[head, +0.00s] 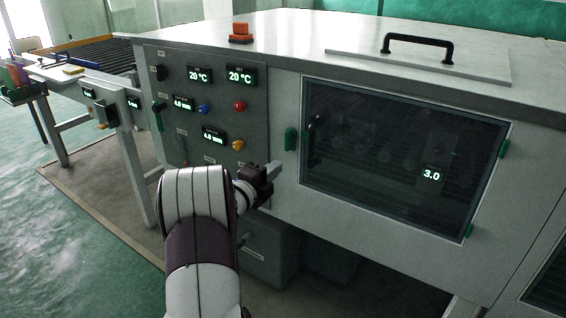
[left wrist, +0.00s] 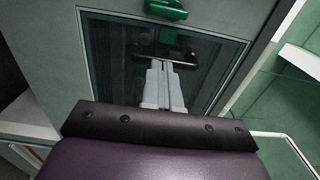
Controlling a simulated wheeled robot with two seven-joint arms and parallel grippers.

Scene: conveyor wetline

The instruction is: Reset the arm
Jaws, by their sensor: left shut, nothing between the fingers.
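My left arm comes up from the bottom of the head view. Its gripper (head: 274,168) is in front of the grey machine front, just left of the glass window (head: 400,160). In the left wrist view my left gripper (left wrist: 162,72) has its two fingers together and empty. They point at the dark window pane (left wrist: 110,50); I cannot tell whether they touch anything. A green latch (left wrist: 166,9) shows above the fingers. My right gripper is not in view.
The control panel (head: 180,130) with knobs and displays is left of my gripper. The machine's lid has a black handle (head: 417,46). An orange block (head: 241,34) sits on top. A roller conveyor (head: 95,55) stands at the far left. Green floor (head: 90,240) is open at the left.

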